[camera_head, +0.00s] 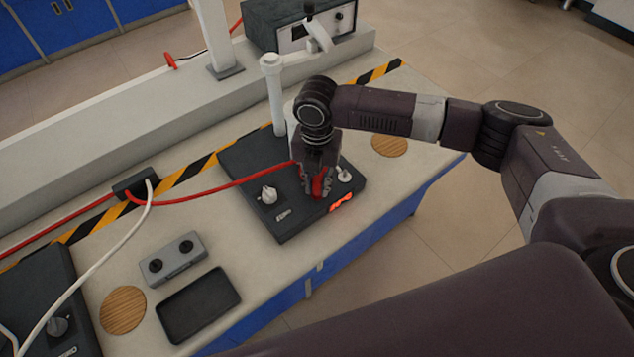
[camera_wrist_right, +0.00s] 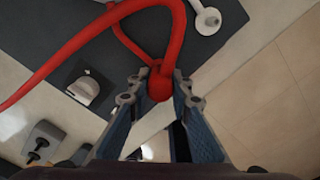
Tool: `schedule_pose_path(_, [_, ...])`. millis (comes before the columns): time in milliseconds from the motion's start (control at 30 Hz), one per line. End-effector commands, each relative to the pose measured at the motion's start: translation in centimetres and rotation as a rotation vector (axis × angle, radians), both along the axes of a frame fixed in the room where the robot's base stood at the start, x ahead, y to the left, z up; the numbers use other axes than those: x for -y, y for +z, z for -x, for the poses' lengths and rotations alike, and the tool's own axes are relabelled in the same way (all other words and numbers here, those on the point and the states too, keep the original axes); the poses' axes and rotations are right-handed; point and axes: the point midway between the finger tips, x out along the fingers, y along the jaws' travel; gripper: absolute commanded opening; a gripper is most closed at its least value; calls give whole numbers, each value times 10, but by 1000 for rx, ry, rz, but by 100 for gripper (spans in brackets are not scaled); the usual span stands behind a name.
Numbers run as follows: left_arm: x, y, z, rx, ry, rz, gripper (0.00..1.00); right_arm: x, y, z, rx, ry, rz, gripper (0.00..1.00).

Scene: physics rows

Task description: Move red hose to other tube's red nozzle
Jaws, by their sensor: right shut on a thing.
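The red hose (camera_head: 220,187) runs from a black clip on the bench to the front of the black device (camera_head: 262,222). My right gripper (camera_head: 318,188) is over that device, shut on the red hose near its end. In the right wrist view, the hose (camera_wrist_right: 120,20) bends in an arc and passes between the fingertips (camera_wrist_right: 160,88). Whether its end sits on a nozzle is hidden by the fingers. I cannot make out a separate red nozzle. A second black device (camera_head: 50,290) is partly in view at the lower left. My left gripper is not in view.
The black device carries a tall white post (camera_head: 273,100), a white knob (camera_head: 268,195) and a pale metal fitting (camera_head: 344,174). A grey box (camera_head: 172,259), black tray (camera_head: 198,303) and wooden disc (camera_head: 123,310) lie to the left. A white hose (camera_head: 110,250) crosses the bench.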

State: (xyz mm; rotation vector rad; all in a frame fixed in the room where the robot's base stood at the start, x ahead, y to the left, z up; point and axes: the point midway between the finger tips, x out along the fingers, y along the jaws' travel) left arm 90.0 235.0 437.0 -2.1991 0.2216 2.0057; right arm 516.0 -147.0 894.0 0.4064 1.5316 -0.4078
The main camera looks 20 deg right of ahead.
Motion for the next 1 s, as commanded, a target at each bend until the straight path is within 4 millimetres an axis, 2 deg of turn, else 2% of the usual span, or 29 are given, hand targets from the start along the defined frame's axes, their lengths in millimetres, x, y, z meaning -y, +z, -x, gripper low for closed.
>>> schedule_pose_path(867, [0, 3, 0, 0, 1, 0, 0, 0, -6, 0, 0, 0, -1, 0])
schedule_pose_path(900, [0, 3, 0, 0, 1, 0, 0, 0, -7, 0, 0, 0, -1, 20])
schedule_pose_path(1000, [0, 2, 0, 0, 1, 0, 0, 0, -7, 0, 0, 0, -1, 31])
